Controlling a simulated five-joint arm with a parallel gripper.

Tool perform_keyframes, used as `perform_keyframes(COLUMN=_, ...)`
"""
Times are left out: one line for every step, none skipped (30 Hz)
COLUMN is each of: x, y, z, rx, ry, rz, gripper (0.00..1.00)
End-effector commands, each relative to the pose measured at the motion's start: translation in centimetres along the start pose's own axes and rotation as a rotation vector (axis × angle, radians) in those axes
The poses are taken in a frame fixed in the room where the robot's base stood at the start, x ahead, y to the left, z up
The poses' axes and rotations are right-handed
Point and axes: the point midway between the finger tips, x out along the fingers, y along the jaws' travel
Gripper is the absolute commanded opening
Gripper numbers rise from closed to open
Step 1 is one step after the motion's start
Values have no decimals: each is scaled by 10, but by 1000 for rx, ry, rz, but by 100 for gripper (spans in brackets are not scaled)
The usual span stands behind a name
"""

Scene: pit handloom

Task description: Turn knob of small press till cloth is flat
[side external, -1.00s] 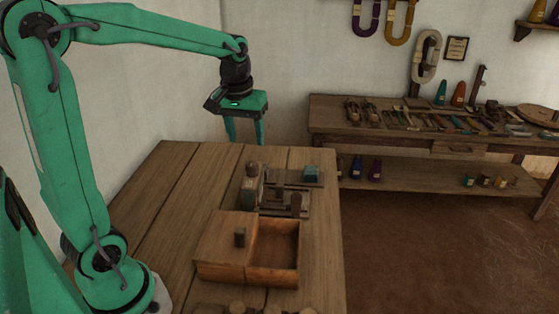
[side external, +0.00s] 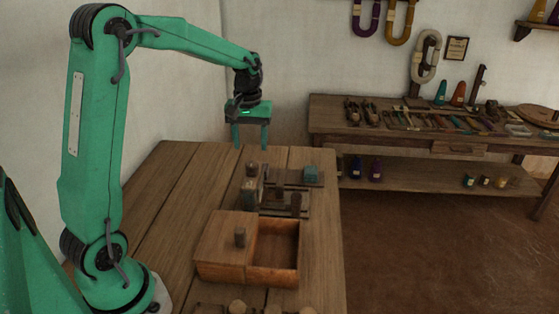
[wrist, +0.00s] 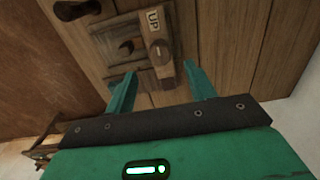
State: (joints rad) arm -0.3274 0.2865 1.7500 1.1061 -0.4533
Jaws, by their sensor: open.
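A small wooden assembly of boards and posts, which looks like the press (side external: 284,196), stands on the table. At its left is an upright block (side external: 249,194) with a rounded knob (side external: 252,168) on top. In the wrist view, a wooden piece marked "UP" (wrist: 153,22) carries a pale round spot (wrist: 161,55), beside a hollow wooden frame (wrist: 108,44). My gripper (side external: 251,140) is open and empty beyond the far side of the assembly. In the wrist view its fingers (wrist: 158,72) are apart, pointing toward the marked piece. I cannot make out the cloth for certain.
A wooden box (side external: 223,262) with a small upright handle and an open compartment sits nearer on the table (side external: 165,215). A teal block (side external: 311,174) lies at the assembly's far right. Left of the assembly the tabletop is clear. A tool bench (side external: 385,137) stands behind.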

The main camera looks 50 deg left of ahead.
Motion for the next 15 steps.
perform_keyframes(x=6, y=0, z=0, rx=0, ry=-1, rz=-1, gripper=55)
perform_keyframes(x=9, y=0, z=0, rx=1, ry=-1, rz=-1, gripper=55)
perform_keyframes(x=13, y=0, z=1, rx=1, ry=-2, rz=-1, gripper=55)
perform_keyframes(x=17, y=0, z=1, rx=1, ry=-2, rz=-1, gripper=55)
perform_keyframes(x=21, y=0, z=1, rx=1, ry=-2, rz=-1, gripper=55)
perform_keyframes(x=26, y=0, z=1, rx=1, ry=-3, rz=-2, gripper=55)
perform_keyframes(x=30, y=0, z=0, rx=1, ry=-2, rz=-1, gripper=55)
perform_keyframes(x=33, y=0, z=0, rx=1, ry=-2, rz=-1, gripper=55)
perform_keyframes(x=38, y=0, z=1, rx=1, ry=-2, rz=-1, gripper=55)
perform_keyframes(x=42, y=0, z=1, rx=1, ry=-2, rz=-1, gripper=55)
perform_keyframes(x=45, y=0, z=1, rx=1, ry=-2, rz=-1, gripper=55)
perform_keyframes(x=50, y=0, z=0, rx=1, ry=-2, rz=-1, gripper=55)
perform_keyframes(x=52, y=0, z=0, rx=1, ry=-1, rz=-1, gripper=55)
perform_keyframes(x=55, y=0, z=0, rx=1, ry=-1, rz=0, gripper=55)
perform_keyframes(x=58, y=0, z=0, rx=1, ry=-1, rz=0, gripper=55)
